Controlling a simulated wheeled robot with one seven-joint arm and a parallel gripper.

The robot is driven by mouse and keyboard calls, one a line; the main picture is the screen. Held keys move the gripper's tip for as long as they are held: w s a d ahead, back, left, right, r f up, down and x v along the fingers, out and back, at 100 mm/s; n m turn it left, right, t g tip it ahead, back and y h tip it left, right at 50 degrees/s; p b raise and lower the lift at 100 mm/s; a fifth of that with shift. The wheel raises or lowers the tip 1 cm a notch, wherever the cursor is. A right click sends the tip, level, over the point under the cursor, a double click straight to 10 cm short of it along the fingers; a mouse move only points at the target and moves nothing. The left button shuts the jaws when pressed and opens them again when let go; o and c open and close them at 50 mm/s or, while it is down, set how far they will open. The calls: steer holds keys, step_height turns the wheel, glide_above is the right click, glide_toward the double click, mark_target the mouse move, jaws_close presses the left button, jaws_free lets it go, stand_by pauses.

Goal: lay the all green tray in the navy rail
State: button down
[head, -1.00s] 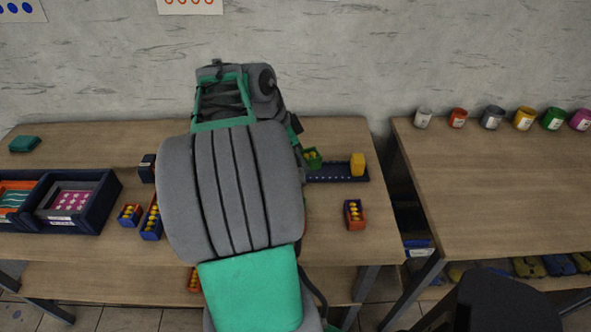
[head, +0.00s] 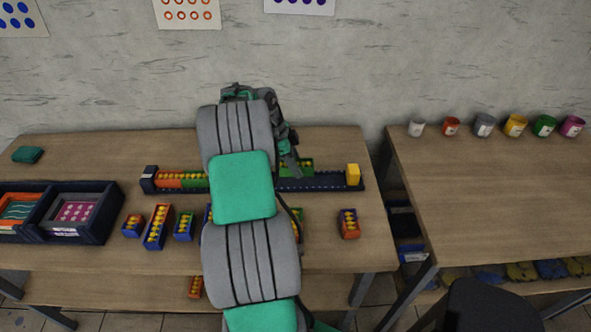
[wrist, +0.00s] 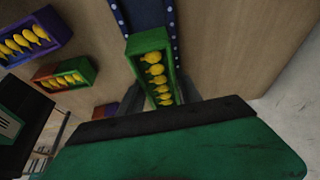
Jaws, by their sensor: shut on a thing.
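The all green tray (head: 305,166), holding a row of yellow balloons, is between the fingers of my gripper (head: 295,168). It also shows in the wrist view (wrist: 143,46), with my gripper (wrist: 157,92) shut on its sides. The tray is lined up lengthwise over the rail's right half. I cannot tell whether it touches the rail floor. My arm hides the rail's middle.
An orange and green tray (head: 172,179) lies in the rail's left part. A yellow block (head: 353,174) stands at its right end. A navy crate (head: 98,235) is at left.

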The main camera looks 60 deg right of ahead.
step_height(320, 180, down, 3)
steer(key=shift+r+p, duration=0.15)
steer(key=shift+p, duration=0.45)
steer(key=shift+f+b, duration=0.6)
steer(key=shift+b, duration=0.05)
steer(key=shift+f, duration=0.2)
steer(key=shift+a, duration=0.1)
